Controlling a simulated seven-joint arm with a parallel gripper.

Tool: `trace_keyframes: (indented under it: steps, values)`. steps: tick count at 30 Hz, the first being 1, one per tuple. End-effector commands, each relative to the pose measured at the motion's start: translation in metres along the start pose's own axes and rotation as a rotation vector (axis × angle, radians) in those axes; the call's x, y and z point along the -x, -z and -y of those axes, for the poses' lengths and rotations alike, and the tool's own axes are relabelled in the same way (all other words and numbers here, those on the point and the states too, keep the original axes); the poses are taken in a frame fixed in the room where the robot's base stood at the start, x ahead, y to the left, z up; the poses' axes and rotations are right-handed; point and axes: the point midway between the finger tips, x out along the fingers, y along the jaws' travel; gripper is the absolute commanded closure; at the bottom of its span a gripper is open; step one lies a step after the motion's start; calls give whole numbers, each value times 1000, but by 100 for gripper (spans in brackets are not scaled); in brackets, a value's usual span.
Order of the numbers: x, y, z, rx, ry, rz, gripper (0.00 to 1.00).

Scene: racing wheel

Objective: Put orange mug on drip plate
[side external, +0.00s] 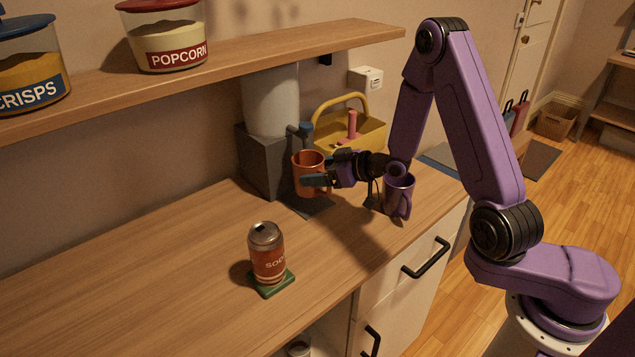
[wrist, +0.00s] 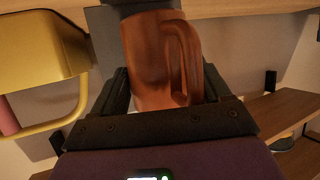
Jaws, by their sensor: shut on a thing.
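The orange mug (side external: 308,172) is upright in the side view, close in front of the dark grey dispenser (side external: 262,163) with the pale cylinder on top. My gripper (side external: 316,180) is shut on the mug, with a finger across its side. In the wrist view the mug (wrist: 150,60) sits between the two fingers, its handle toward the right. The drip plate (side external: 316,207) is a dark flat piece at the dispenser's foot, below the mug. Whether the mug's base touches the plate I cannot tell.
A purple mug (side external: 399,196) stands on the counter, right of my gripper. A yellow basket (side external: 352,132) is behind. A soda can (side external: 267,252) stands on a green coaster (side external: 274,288) at front left. A wooden shelf (side external: 300,46) hangs above. The left counter is clear.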

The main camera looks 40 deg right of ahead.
Motion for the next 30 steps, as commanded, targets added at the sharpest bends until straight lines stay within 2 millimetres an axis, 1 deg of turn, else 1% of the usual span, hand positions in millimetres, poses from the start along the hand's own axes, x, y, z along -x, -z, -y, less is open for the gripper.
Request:
trace_keyframes:
  steps: [1, 2, 3, 6, 10, 24, 25, 26, 27, 30]
  values:
    - [-5, 4, -2, 4, 1, -5, 66]
    - [-7, 2, -2, 2, 1, -2, 66]
    - [-8, -5, -2, -1, 2, 0, 66]
    - [-13, -17, -2, -1, 1, 1, 66]
    - [-17, -27, -2, 1, 2, -1, 66]
    - [-19, -33, -2, 2, 1, -3, 66]
    - [-19, -33, -2, 1, 1, -1, 14]
    - [-19, -33, -2, 1, 1, -1, 4]
    - [-19, -33, -2, 1, 1, -1, 0]
    - [-19, -33, -2, 1, 1, -1, 0]
